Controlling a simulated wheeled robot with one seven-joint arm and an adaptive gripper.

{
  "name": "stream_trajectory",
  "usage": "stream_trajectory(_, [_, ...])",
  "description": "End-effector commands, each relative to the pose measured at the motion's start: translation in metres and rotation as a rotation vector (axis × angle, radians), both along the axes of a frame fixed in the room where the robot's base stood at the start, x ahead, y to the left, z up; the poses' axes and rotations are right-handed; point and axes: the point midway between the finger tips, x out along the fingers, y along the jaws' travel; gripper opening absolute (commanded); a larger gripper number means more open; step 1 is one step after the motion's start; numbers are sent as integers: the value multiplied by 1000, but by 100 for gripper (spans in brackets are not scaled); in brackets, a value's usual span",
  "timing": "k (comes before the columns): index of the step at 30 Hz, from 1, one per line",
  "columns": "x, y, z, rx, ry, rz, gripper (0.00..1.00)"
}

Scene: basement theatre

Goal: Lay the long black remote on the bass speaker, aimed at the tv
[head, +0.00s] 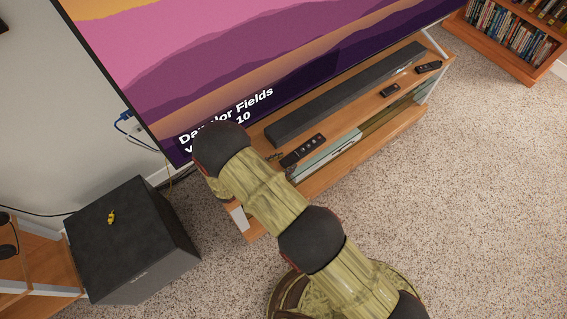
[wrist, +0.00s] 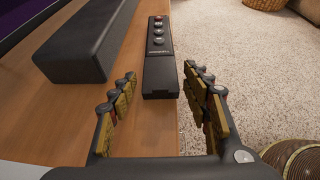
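The long black remote (head: 304,150) lies on the wooden tv stand, near its left front edge. In the wrist view the remote (wrist: 158,55) points away from me, with round buttons at its far end. In the head view my arm mostly hides the gripper. The bass speaker (head: 150,265) is a black box on the carpet at lower left. The large tv (head: 270,50) stands above the stand, showing purple hills.
A small yellow object (head: 112,217) sits on the speaker's top. A long soundbar (head: 345,94) lies behind the remote. Two other dark remotes (head: 390,90) (head: 428,67) lie farther right. Cables hang by the wall. A bookcase (head: 513,45) stands at upper right. Carpet in front is clear.

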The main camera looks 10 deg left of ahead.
Motion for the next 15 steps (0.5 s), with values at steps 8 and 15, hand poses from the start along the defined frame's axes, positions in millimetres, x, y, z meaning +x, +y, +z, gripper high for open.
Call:
stream_trajectory(8, [0, 0, 0, 0, 0, 0, 52])
stream_trajectory(15, [-4, 4, 3, 1, -1, 3, 52])
